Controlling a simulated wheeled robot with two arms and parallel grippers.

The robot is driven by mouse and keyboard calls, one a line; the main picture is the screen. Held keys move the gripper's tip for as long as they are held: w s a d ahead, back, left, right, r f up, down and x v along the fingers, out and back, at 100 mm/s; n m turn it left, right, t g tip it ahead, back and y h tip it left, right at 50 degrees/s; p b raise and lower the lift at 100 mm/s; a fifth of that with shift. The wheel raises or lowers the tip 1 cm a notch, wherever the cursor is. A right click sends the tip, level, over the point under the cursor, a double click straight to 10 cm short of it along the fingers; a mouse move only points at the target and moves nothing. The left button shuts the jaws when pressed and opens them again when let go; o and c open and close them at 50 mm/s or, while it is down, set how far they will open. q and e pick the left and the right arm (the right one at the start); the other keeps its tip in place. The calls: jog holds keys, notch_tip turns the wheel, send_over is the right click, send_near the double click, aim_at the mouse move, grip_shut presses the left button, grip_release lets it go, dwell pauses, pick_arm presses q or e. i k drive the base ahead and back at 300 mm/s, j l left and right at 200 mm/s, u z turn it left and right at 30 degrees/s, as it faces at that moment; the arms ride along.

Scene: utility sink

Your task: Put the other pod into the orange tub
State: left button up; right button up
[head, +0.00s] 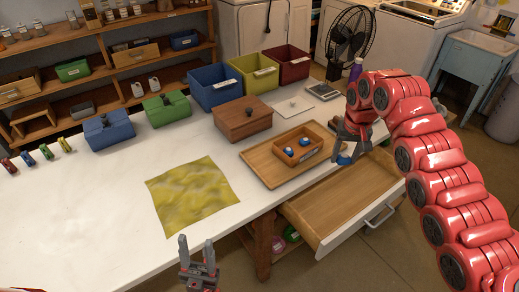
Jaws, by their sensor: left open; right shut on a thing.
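The orange tub (313,158) sits on a wooden tray (262,170) at the table's right side. Two small blue-and-white pods, a rear pod (304,141) and a front pod (289,152), lie inside it. My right gripper (344,155) points down just right of the tub, over the tray's right end and the open drawer. It is shut on another blue pod (344,161), held outside the tub and partly hidden by the fingers. My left gripper (195,245) is open and empty at the table's front edge, below the yellow cloth.
An open wooden drawer (340,200), seemingly empty, juts out below the tray. A yellow cloth (190,195) lies on the white table. A brown lidded box (243,122) stands behind the tray. Blue (110,133) and green (168,110) lidded boxes stand farther left. The table's left front is clear.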

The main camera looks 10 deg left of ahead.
aim_at(297, 150)
jog(key=i+l+u, duration=0.25)
jog(key=l, duration=0.15)
jog(key=l+u, duration=0.3)
jog(key=l, duration=0.15)
jog(key=l+u, duration=0.25)
jog(key=l, duration=0.2)
